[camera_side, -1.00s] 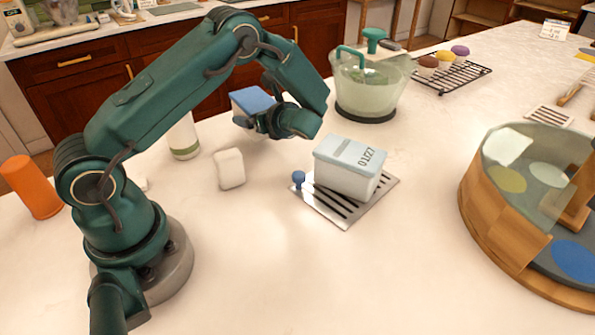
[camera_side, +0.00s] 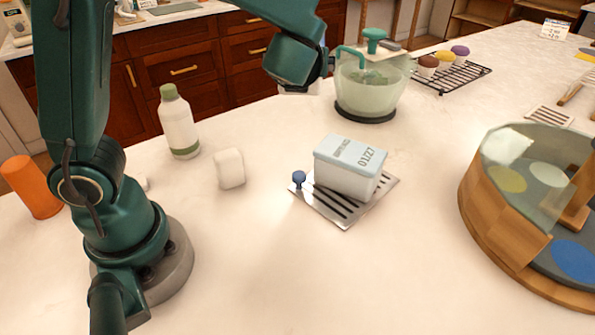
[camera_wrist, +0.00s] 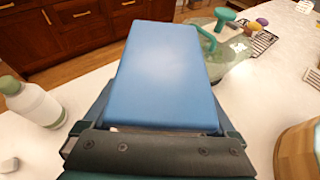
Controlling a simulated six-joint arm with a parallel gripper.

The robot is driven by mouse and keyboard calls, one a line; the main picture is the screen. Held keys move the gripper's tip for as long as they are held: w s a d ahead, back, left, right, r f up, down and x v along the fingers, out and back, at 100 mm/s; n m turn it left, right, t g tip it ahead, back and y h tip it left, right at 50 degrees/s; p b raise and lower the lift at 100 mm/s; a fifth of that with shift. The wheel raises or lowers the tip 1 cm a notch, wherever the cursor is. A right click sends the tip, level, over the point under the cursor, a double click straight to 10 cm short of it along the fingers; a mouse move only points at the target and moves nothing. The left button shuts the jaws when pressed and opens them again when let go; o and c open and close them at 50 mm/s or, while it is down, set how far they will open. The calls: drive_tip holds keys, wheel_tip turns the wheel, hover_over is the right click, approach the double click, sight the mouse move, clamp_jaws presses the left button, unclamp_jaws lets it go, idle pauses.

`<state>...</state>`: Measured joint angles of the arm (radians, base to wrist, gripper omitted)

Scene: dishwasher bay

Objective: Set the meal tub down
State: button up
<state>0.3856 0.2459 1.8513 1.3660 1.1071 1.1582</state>
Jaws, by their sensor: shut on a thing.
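The meal tub has a flat blue lid (camera_wrist: 165,70) and fills the middle of the wrist view. My gripper (camera_wrist: 158,130) is shut on it, with a dark finger along each side. In the side view my gripper (camera_side: 312,68) is raised high, left of the mixing bowl and above the counter's back edge. It hides most of the tub there; a pale part shows under it. A second tub, white with a pale blue lid marked 01/27 (camera_side: 348,165), sits on a slotted metal plate (camera_side: 345,212) on the counter.
A clear bowl with a green pump (camera_side: 370,85) stands near the gripper. A white bottle (camera_side: 178,122), a white block (camera_side: 229,168) and an orange cup (camera_side: 30,187) are on the left. A round wooden carousel (camera_side: 505,220) is right. The front middle counter is clear.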

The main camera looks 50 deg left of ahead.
drive_tip(key=s+d+r+m+t+h, duration=0.1)
drive_tip(key=s+d+m+t+h, duration=0.35)
drive_tip(key=d+m+h, duration=0.4)
drive_tip(key=s+a+f+n+g+y, duration=0.2)
drive_tip(key=s+f+n+g+y, duration=0.85)
drive_tip(key=n, duration=0.55)
drive_tip(key=s+d+f+n+g+h, duration=0.2)
drive_tip(key=s+d+n+g+h, duration=0.3)
drive_tip(key=n+g, duration=0.65)
drive_tip(key=d+r+n+g+h, duration=0.2)
drive_tip(key=d+n+g+h, duration=0.3)
drive_tip(key=d+n+h, duration=0.5)
drive_tip(key=w+r+n+t+h, duration=0.1)
drive_tip(key=w+n+t+h, duration=0.7)
drive_tip(key=w+n+h, duration=0.25)
hover_over(370, 323)
drive_tip(key=shift+y, duration=0.35)
wheel_tip(370, 323, down, 7)
drive_tip(key=shift+r, duration=0.2)
drive_tip(key=shift+f, duration=1.95)
